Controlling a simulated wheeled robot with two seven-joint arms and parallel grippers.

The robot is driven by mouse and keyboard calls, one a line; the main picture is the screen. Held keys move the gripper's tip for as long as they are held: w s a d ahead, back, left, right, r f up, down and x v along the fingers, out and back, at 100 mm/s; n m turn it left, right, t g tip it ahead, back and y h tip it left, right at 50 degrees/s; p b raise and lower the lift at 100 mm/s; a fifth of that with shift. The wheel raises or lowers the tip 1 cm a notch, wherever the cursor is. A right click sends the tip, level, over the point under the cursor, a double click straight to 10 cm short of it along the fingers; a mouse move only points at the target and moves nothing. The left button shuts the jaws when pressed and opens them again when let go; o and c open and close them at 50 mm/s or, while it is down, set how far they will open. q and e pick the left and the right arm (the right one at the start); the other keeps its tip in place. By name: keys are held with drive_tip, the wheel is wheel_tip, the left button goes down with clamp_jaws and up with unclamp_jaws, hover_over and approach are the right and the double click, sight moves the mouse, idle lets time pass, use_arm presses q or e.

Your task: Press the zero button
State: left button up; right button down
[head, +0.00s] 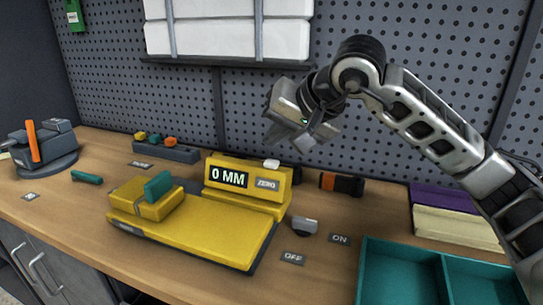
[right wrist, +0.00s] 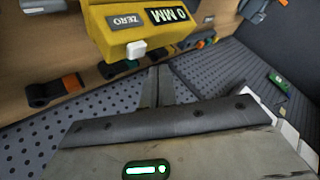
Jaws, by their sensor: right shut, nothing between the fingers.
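The yellow measuring device (head: 250,180) stands on the workbench, its display reading 0 MM beside a ZERO label. A small white button (head: 271,163) sits on top of its right part, above that label. The button and display also show upside down in the right wrist view, with the button (right wrist: 135,50) near the top. My right gripper (head: 303,146) is shut and empty, above and behind the device near the button. In the right wrist view its fingertips (right wrist: 156,74) are close to the button but appear apart from it. My left gripper is not in view.
A yellow slider with a teal grip (head: 158,186) sits on the device's left bed. A grey knob (head: 304,225) lies between the device and the OFF and ON labels. A teal tray (head: 400,246) stands at front right. The pegboard (head: 400,140) rises behind.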

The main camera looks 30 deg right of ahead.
sight(276, 164)
wheel_tip(276, 164, up, 4)
drive_tip(key=shift+f+p, duration=0.15)
drive_tip(key=shift+p, duration=1)
